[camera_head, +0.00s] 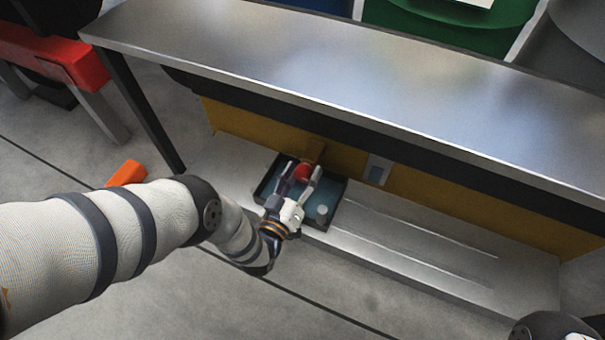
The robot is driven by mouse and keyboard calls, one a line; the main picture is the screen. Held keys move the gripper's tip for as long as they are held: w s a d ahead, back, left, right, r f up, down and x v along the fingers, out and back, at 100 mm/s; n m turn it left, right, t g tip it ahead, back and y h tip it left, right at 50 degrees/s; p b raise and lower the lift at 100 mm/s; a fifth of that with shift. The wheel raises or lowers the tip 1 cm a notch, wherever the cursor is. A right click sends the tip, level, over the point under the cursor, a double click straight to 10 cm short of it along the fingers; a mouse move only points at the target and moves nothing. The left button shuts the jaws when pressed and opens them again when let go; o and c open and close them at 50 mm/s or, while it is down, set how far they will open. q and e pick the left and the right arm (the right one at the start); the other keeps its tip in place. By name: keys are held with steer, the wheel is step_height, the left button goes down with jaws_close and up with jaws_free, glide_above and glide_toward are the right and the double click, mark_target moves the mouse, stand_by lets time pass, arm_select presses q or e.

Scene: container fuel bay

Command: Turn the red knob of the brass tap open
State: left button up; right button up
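The red knob (302,172) shows between the fingers of my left gripper (302,178), below the bench top. The brass tap (313,151) sticks out from the yellow panel just behind the knob. The fingers stand apart, one on each side of the knob; whether they touch it I cannot tell. Most of the tap's body is hidden by the knob and the gripper. My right gripper is not in view; only a piece of my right arm shows at the lower right corner.
A dark tray (330,202) lies under the tap on the metal lower shelf (410,245), with a small pale round thing (321,211) in it. The steel bench top (330,65) overhangs from above. An orange object (126,173) lies on the floor at left. Drums (440,20) stand behind.

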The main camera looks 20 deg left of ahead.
arm_select(q)
steer(key=s, duration=1.2)
steer(key=shift+a, duration=0.2)
